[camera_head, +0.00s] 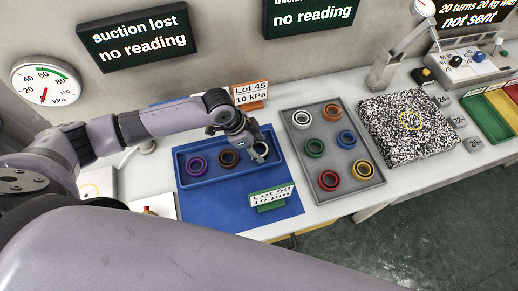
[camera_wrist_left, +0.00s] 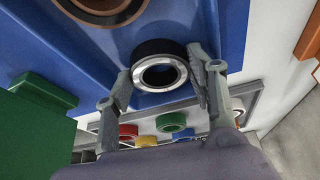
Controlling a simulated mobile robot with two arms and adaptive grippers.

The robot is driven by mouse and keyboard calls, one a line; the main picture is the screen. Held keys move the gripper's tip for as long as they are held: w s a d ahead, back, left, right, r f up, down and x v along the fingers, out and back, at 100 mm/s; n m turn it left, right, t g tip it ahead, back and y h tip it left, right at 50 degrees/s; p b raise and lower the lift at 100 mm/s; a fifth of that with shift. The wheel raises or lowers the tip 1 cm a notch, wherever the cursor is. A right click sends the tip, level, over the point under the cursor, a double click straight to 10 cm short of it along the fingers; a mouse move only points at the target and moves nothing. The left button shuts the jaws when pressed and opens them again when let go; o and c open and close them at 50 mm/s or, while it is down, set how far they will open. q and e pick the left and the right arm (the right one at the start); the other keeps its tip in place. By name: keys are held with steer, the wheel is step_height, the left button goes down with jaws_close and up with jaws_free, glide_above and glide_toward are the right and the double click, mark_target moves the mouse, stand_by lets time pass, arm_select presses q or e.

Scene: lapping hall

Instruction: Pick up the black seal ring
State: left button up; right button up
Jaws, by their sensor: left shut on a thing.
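The black seal ring (camera_wrist_left: 160,48) has a bright silver inner rim and sits between the two fingers of my left gripper (camera_wrist_left: 161,74) in the left wrist view. The fingers are shut on it from both sides. In the head view the left gripper (camera_head: 254,154) is over the right end of the blue tray (camera_head: 205,181), and the ring (camera_head: 262,149) shows partly behind the fingers. Whether the ring still touches the tray floor I cannot tell. My right gripper is not in view.
The blue tray also holds a purple ring (camera_head: 197,165) and a brown ring (camera_head: 229,158). A grey tray (camera_head: 299,152) with several coloured rings stands to its right. A green Lot 60 sign (camera_head: 271,198) stands in front, an orange Lot 45 sign (camera_head: 250,93) behind.

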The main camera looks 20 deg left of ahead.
arm_select(q)
steer(key=c, duration=0.4)
step_height(320, 180, up, 20)
steer(key=shift+b, duration=0.8)
steer(key=shift+w+r, duration=0.1)
